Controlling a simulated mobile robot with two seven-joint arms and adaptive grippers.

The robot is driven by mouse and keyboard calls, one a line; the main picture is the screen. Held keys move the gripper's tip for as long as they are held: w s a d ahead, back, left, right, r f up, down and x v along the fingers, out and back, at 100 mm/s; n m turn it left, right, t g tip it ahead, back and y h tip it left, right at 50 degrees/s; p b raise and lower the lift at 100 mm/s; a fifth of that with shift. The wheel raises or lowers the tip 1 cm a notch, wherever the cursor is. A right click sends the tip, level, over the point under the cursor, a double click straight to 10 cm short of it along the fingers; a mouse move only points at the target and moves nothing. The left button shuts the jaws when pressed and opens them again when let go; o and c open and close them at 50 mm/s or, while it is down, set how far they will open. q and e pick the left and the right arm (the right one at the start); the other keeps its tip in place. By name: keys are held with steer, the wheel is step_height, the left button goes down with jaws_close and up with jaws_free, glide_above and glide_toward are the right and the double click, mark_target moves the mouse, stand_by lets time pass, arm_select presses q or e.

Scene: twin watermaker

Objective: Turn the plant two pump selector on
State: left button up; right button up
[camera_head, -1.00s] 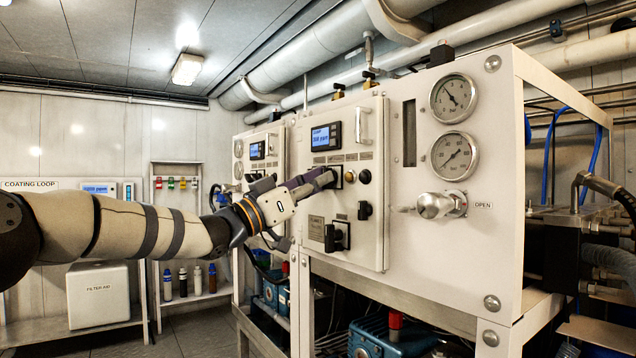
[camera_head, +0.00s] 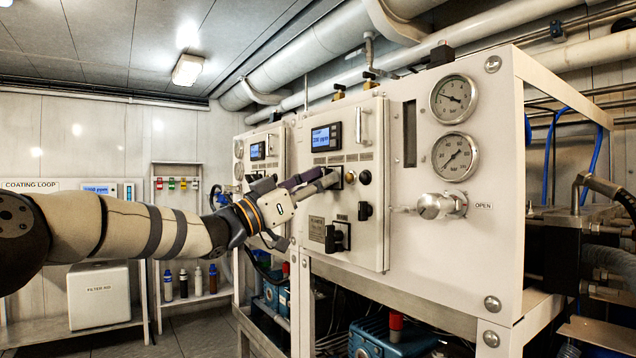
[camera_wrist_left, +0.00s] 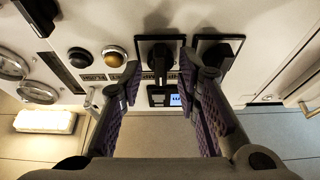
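My left gripper (camera_head: 330,178) reaches the upper part of the near white control panel (camera_head: 376,130) in the head view. In the left wrist view my gripper (camera_wrist_left: 165,76) has its two purple-padded fingers apart. A black selector on a square plate (camera_wrist_left: 159,48) shows in the gap between them, with its handle pointing toward the display. A second black selector (camera_wrist_left: 222,48) sits outside the right-hand finger, partly covered by it. Whether a finger touches either handle I cannot tell. In the head view the gripper mostly hides these selectors. My right gripper is not in view.
An amber button (camera_head: 365,177) is just right of the gripper, and a small black knob (camera_head: 364,210) is below it. A larger black switch (camera_head: 338,236) is lower on the panel. A lit display (camera_head: 325,137) is above. Two gauges (camera_head: 454,99) and a valve knob (camera_head: 440,205) are at right.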

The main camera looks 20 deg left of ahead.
arm_select(q)
steer(key=shift+s+a, duration=0.1)
steer(key=v, duration=1.1)
steer(key=shift+s+a+f, duration=0.2)
steer(key=shift+s+a, duration=0.05)
steer(key=shift+s, duration=0.05)
